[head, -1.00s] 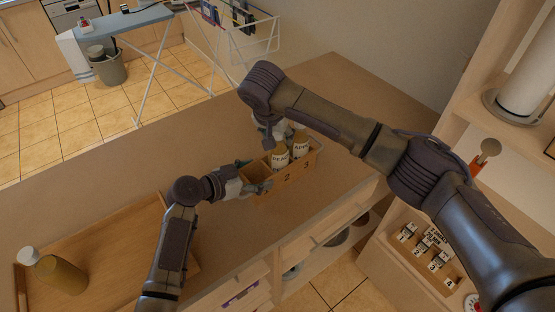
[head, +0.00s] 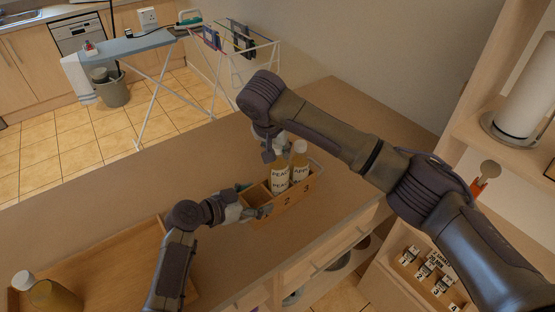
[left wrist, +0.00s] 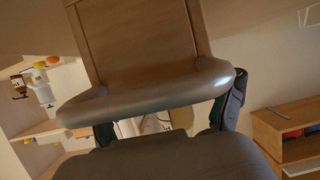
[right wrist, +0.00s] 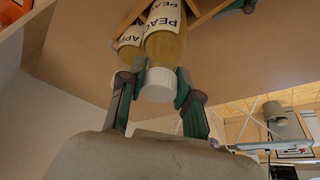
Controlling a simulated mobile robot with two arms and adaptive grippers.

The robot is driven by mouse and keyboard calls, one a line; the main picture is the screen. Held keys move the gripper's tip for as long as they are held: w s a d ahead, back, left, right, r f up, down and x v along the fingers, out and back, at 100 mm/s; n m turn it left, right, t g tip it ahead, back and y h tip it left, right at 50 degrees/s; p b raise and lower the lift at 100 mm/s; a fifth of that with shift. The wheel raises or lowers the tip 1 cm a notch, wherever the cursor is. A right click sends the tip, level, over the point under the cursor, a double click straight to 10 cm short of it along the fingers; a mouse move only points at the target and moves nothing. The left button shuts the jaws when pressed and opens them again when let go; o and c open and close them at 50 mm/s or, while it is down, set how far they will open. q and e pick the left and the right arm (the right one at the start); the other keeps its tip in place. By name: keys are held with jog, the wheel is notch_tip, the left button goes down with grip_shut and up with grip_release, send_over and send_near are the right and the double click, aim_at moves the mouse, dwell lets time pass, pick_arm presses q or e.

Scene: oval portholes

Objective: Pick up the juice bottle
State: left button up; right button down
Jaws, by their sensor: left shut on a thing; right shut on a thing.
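A peach-labelled juice bottle (head: 279,181) with amber contents stands in the middle of a wooden crate (head: 297,200), above the number 2. My right gripper (head: 273,153) is shut on its white cap (right wrist: 158,84) from above. The bottle's lower end is hidden by the crate wall, so I cannot tell whether it is lifted. An apple-labelled bottle (head: 300,166) stands beside it in the right compartment. My left gripper (head: 262,209) is shut on the crate's handle (left wrist: 150,93) at the left end. The crate's left compartment looks empty.
The crate stands on a wooden counter (head: 215,255) with a wall behind it. Another amber bottle (head: 55,296) with a white cap is on a wooden tray (head: 110,258) at lower left. Shelves (head: 480,128) with a paper roll (head: 527,95) stand at right.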

pick_arm(q)
jog(key=shift+s+f, duration=0.1)
jog(key=shift+f, duration=0.1)
pick_arm(e)
notch_tip(320, 180, up, 15)
jog(key=shift+f, duration=0.1)
pick_arm(q)
jog(key=o, duration=1.3)
jog(key=shift+o, duration=0.4)
pick_arm(e)
jog(key=shift+w, duration=0.1)
pick_arm(q)
jog(key=shift+w, duration=0.2)
jog(key=shift+r, duration=0.1)
